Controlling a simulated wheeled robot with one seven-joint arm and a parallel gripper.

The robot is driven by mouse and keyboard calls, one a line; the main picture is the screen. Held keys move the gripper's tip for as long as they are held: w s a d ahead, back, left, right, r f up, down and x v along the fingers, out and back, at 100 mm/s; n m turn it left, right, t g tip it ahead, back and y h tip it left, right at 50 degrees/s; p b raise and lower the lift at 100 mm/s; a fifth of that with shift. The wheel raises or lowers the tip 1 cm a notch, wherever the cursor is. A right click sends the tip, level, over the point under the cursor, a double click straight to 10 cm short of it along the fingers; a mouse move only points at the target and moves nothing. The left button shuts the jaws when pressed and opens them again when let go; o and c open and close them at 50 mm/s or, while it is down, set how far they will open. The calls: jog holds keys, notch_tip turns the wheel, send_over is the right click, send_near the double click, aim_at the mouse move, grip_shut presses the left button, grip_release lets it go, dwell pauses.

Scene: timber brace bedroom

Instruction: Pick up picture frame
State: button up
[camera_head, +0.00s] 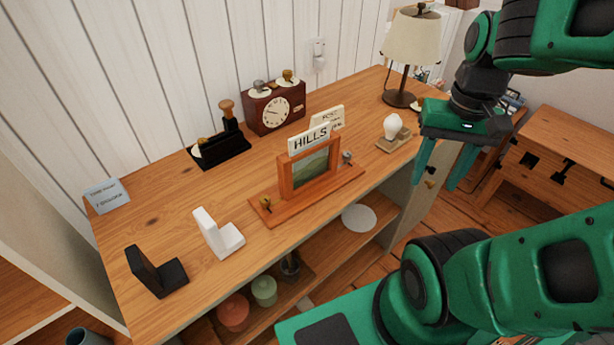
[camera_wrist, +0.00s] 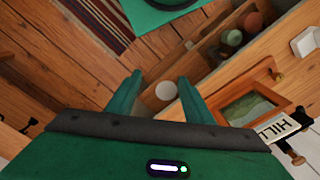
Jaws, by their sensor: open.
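The picture frame (camera_head: 311,169) is a small orange-brown wooden frame around a green landscape picture. It stands upright on a flat wooden base (camera_head: 330,190) on the cabinet top, with a "HILLS" sign (camera_head: 310,138) at its upper edge. In the wrist view the frame (camera_wrist: 246,107) is at the right, beyond the right finger. My gripper (camera_head: 449,180) is open and empty, to the right of the frame, past the cabinet's right end.
The cabinet top (camera_head: 170,230) also holds a clock (camera_head: 274,108), a black stamp stand (camera_head: 220,145), a lamp (camera_head: 412,40), a white bulb-shaped object (camera_head: 393,128), and white (camera_head: 218,235) and black (camera_head: 155,270) bookends. A wooden desk (camera_head: 555,150) stands at right.

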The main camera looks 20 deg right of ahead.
jog(key=w+a+r+m+y, duration=0.1)
jog(key=w+a+r+m, duration=0.15)
jog(key=w, duration=0.45)
jog(key=w+a+r+m+y, duration=0.1)
jog(key=w+a+m, duration=0.15)
jog(key=w, duration=0.55)
jog(key=m+g+y, duration=0.1)
jog(key=m+y, duration=0.1)
jog(key=m, duration=0.1)
send_near(310, 147)
jog(key=shift+w+d, duration=0.3)
jog(key=shift+d, duration=0.15)
jog(key=shift+a+f, duration=0.1)
jog(key=shift+a, duration=0.1)
jog(key=x, duration=0.9)
jog(key=shift+s+a+f, duration=0.1)
jog(key=shift+a, duration=0.1)
jog(key=shift+a+f, duration=0.15)
jog(key=shift+f, duration=0.3)
jog(key=shift+f, duration=0.25)
grip_shut()
